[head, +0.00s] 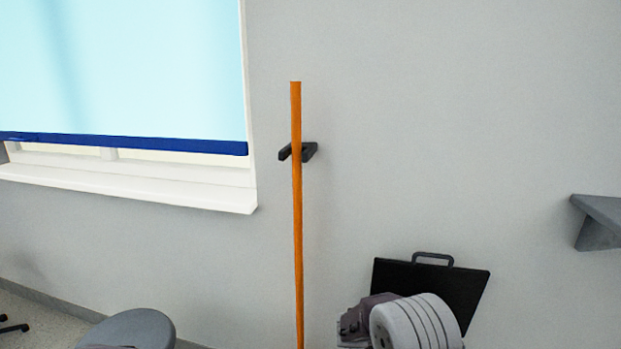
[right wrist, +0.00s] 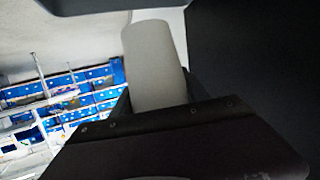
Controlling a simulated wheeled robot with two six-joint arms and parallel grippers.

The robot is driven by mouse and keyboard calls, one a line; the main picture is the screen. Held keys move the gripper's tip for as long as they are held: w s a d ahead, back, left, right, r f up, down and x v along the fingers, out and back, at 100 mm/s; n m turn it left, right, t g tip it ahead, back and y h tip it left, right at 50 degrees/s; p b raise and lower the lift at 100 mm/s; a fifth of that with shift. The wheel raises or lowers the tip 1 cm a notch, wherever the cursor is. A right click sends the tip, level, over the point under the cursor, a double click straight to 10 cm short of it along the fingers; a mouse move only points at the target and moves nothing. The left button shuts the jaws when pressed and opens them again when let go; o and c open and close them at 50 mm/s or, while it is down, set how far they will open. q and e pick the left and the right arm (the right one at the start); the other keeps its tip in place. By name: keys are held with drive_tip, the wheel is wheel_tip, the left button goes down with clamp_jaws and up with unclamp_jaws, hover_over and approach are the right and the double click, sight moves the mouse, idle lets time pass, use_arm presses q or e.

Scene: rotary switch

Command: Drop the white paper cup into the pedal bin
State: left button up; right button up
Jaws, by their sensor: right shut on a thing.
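The white paper cup (right wrist: 155,62) shows in the right wrist view, pale grey-white, its lower end hidden behind the dark jaw. My right gripper (right wrist: 158,104) is shut on it. In the head view, a ribbed light-grey part of my arm shows at the bottom right of centre; the cup cannot be made out there. I cannot identify the pedal bin for sure. A rounded grey top (head: 135,328) at the bottom left is cut off by the frame, and I cannot tell whether it is a bin lid or a seat. My left gripper is not in view.
An orange pole (head: 297,200) stands upright by a dark wall bracket (head: 310,151). A black case (head: 470,290) with a handle is behind my arm. A grey shelf (head: 598,220) juts from the right wall. Blue-and-white shelving (right wrist: 60,105) shows in the wrist view.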

wheel_tip(320, 180, down, 6)
drive_tip(key=shift+b, duration=0.85)
drive_tip(key=o, duration=1.4)
